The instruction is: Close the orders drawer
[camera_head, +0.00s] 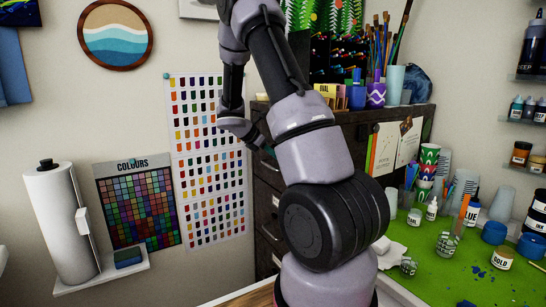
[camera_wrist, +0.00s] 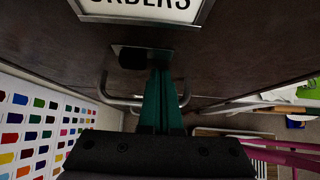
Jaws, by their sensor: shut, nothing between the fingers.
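The orders drawer's dark front (camera_wrist: 230,45) fills the upper part of the wrist view, with a white "ORDERS" label (camera_wrist: 150,6) cut off at the top edge. A curved metal handle (camera_wrist: 108,98) shows on the left and passes behind my fingers. My gripper (camera_wrist: 161,74) has its green fingers shut together and empty, tips at or very near the drawer front below the label. Contact cannot be told. In the head view the dark cabinet (camera_head: 268,190) stands mostly behind my arm, which hides much of its drawer fronts. How far the drawer stands out cannot be told.
A colour chart (camera_head: 208,150) hangs on the wall left of the cabinet. A green work mat (camera_head: 430,262) with cups, bottles and jars lies to the right. Brushes in pots (camera_head: 376,95) stand on the cabinet top. A paper-towel roll (camera_head: 62,220) stands on a shelf at left.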

